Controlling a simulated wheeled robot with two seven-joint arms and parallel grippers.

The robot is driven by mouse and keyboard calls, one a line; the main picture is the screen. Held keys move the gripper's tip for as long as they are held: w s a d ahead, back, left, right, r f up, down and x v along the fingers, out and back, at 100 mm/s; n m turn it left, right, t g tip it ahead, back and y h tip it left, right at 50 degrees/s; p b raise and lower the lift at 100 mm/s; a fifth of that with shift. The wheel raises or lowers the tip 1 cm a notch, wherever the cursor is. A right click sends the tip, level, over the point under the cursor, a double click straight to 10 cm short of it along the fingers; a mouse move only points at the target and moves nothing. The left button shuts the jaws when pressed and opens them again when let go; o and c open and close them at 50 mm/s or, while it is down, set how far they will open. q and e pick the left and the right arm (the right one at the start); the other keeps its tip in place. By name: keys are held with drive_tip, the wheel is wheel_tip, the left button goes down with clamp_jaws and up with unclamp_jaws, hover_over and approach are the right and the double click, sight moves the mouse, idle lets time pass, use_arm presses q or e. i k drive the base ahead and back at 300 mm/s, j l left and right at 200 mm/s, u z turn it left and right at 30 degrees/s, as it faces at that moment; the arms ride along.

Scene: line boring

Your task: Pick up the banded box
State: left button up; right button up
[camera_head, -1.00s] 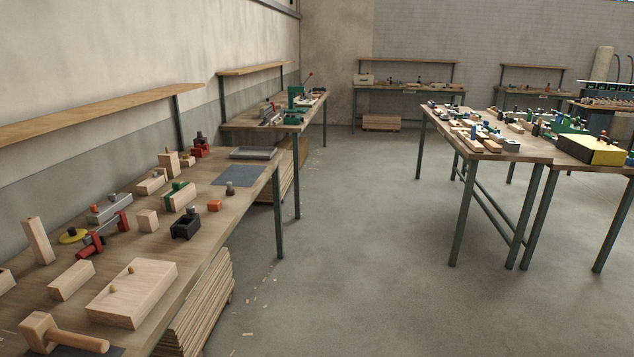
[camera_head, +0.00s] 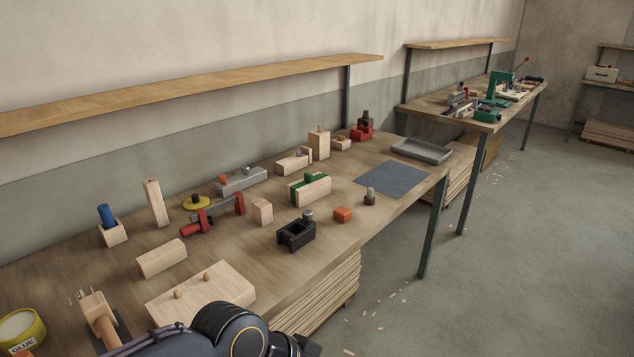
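The banded box appears to be the pale wooden block with a green band (camera_head: 316,190) around it, lying on the left workbench (camera_head: 222,223) in the middle of its top. A small wooden block stands to its left and a blue-grey mat lies to its right. No gripper touches it. A dark arm link of mine shows at the bottom edge, in front of the bench. Neither of my grippers can be made out in view.
The mat (camera_head: 392,179) is bare. A grey tray (camera_head: 421,150) lies beyond it. A shelf (camera_head: 190,92) runs above the bench.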

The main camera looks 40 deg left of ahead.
sight(300, 192)
drive_tip(key=i+u, duration=0.35)
drive_tip(key=i+l+u, duration=0.15)
drive_tip(key=u, duration=0.2)
drive_tip(key=i+l+u, duration=0.45)
drive_tip(key=i+u, duration=0.15)
drive_tip(key=u, duration=0.25)
drive_tip(key=i+l+u, duration=0.2)
drive_tip(key=u, duration=0.25)
drive_tip(key=i+l+u, duration=0.15)
drive_tip(key=l+u, duration=0.15)
drive_tip(key=u, duration=0.2)
drive_tip(key=i+l+u, duration=0.1)
drive_tip(key=l+u, duration=0.2)
drive_tip(key=u, duration=0.2)
drive_tip(key=l+u, duration=0.95)
drive_tip(key=l, duration=0.25)
